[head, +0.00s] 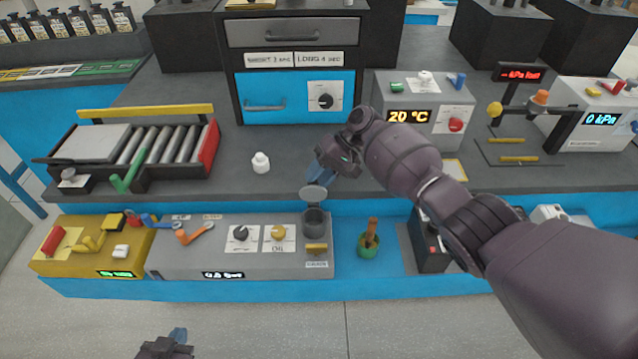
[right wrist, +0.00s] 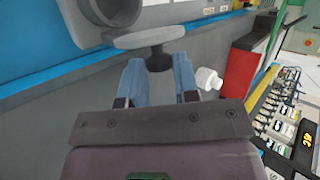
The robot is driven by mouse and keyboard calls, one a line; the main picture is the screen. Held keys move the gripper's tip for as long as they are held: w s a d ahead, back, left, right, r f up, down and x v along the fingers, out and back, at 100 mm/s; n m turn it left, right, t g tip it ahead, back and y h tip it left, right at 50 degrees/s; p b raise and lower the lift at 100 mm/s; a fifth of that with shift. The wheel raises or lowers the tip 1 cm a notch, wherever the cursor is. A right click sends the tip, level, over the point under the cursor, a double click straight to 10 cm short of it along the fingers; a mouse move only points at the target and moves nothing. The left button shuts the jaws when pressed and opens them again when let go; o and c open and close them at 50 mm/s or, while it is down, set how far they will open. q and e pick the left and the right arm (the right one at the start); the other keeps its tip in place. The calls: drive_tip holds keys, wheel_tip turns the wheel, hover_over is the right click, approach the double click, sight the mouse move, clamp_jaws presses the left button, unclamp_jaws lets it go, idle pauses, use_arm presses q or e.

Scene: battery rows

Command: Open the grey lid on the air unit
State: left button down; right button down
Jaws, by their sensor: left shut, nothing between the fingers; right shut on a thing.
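The air unit (head: 190,262) is a grey box in the front row with dials and a small display. A dark grey cup (head: 314,222) stands at its right end. The grey lid (head: 315,194) is raised at the cup's back edge and the cup's mouth shows. My right gripper (head: 320,174) is at the lid, behind the cup. In the right wrist view the lid (right wrist: 140,38) shows edge-on, its dark knob (right wrist: 158,60) between my blue fingers, which are shut on it. My left gripper (head: 178,336) is shut and empty, low in front of the row.
A white bottle-like piece (head: 261,163) stands on the bench left of my right gripper. A green pot with a brown handle (head: 369,243) stands right of the air unit. A yellow unit (head: 75,250) adjoins it on the left. The floor in front is clear.

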use_arm(q)
drive_tip(key=shift+s+f+b, duration=0.2)
drive_tip(key=shift+f+b, duration=0.05)
drive_tip(key=shift+f, duration=0.25)
drive_tip(key=shift+s+f+b, duration=0.15)
drive_tip(key=shift+f+b, duration=0.1)
drive_tip(key=shift+f, duration=0.2)
use_arm(e)
drive_tip(key=shift+w+f+g, duration=0.2)
drive_tip(key=shift+w+g, duration=0.05)
drive_tip(key=shift+g, duration=0.25)
drive_tip(key=shift+m, duration=0.3)
drive_tip(key=c, duration=0.9)
unclamp_jaws()
use_arm(q)
drive_tip(key=shift+w+r, duration=0.1)
drive_tip(key=shift+w, duration=0.05)
use_arm(e)
drive_tip(key=shift+w+r, duration=0.1)
drive_tip(key=shift+r, duration=0.05)
use_arm(q)
drive_tip(key=shift+s+f, duration=0.2)
drive_tip(key=shift+f, duration=0.1)
use_arm(e)
drive_tip(key=shift+v, duration=5.3)
drive_tip(key=shift+d, duration=0.1)
